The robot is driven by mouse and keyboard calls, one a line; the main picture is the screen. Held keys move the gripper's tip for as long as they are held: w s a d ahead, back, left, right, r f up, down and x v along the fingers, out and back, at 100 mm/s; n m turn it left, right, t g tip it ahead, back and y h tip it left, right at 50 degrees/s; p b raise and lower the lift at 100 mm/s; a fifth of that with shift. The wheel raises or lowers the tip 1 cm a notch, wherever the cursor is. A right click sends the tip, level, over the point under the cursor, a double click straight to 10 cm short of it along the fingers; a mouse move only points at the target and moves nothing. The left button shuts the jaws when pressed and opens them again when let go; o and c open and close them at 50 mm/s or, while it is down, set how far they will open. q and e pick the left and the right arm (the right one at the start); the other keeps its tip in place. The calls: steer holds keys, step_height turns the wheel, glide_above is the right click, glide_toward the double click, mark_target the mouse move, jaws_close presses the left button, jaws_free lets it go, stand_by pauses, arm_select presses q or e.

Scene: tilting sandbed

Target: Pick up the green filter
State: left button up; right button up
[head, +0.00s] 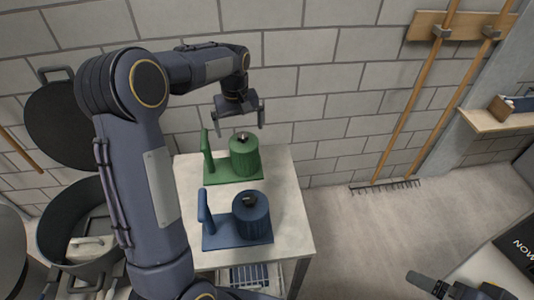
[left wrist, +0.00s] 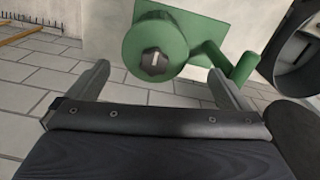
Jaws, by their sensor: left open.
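My left gripper (head: 240,122) is open and empty, above and slightly behind the filter, fingers spread and pointing down.
A similar blue filter (head: 251,222) on a blue base stands nearer on the same table. A brick wall (head: 335,60) is close behind. Dark round vessels (head: 75,230) stand at left. A rake (head: 385,187) leans at right; the floor there is clear.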

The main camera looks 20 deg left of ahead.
mark_target(243, 143)
arm_select(q)
steer(key=shift+w+d+f, duration=0.15)
steer(key=shift+w+f, duration=0.2)
steer(key=shift+w, duration=0.05)
steer(key=shift+f, duration=0.4)
step_height(243, 143, down, 7)
steer(key=shift+w+r+p, duration=0.1)
steer(key=shift+w+p, duration=0.05)
steer(key=shift+p, duration=0.7)
steer(key=c, duration=1.6)
steer(key=shift+r, duration=0.1)
steer(key=shift+c, duration=0.7)
steer(key=shift+r, duration=0.1)
